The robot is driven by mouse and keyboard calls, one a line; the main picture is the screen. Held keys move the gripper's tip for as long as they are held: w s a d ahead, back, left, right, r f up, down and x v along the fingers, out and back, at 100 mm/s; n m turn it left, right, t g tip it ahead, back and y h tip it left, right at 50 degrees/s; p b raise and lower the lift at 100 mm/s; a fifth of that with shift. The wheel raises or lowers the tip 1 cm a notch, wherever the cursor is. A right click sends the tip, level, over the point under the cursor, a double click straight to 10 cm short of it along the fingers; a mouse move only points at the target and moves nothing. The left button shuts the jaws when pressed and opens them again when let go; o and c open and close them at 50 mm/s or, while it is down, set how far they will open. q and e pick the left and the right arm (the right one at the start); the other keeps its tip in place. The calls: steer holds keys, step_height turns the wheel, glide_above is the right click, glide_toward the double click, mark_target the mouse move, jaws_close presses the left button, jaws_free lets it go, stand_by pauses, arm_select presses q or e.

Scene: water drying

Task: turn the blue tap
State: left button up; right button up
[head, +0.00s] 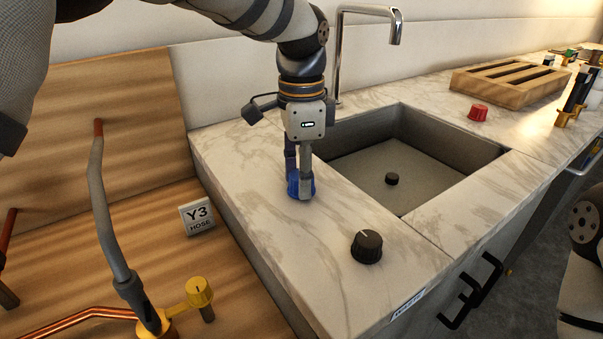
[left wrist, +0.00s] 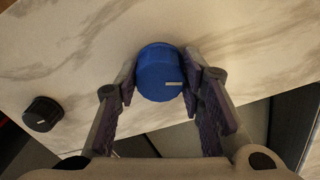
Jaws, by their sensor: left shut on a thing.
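The blue tap (head: 294,184) is a round blue knob on the marble counter, left of the sink. It also shows in the left wrist view (left wrist: 158,68), with a pale mark on its top. My left gripper (head: 300,188) reaches down from above and is shut on the blue tap, one finger on each side. In the left wrist view the two fingertips of my left gripper (left wrist: 160,82) flank the knob. In the head view the fingers hide part of the tap. My right gripper is not clearly in view.
A black knob (head: 367,246) stands on the counter's front part, and a red knob (head: 477,112) stands right of the sink (head: 370,165). A chrome faucet (head: 340,50) rises behind. A wooden rack (head: 510,82) lies at the back right. A Y3 hose sign (head: 197,215) and pipes are left.

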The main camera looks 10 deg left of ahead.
arm_select(q)
steer(key=shift+n, duration=2.2)
steer(key=o, duration=1.1)
steer(key=shift+o, duration=0.2)
step_height(320, 180, up, 12)
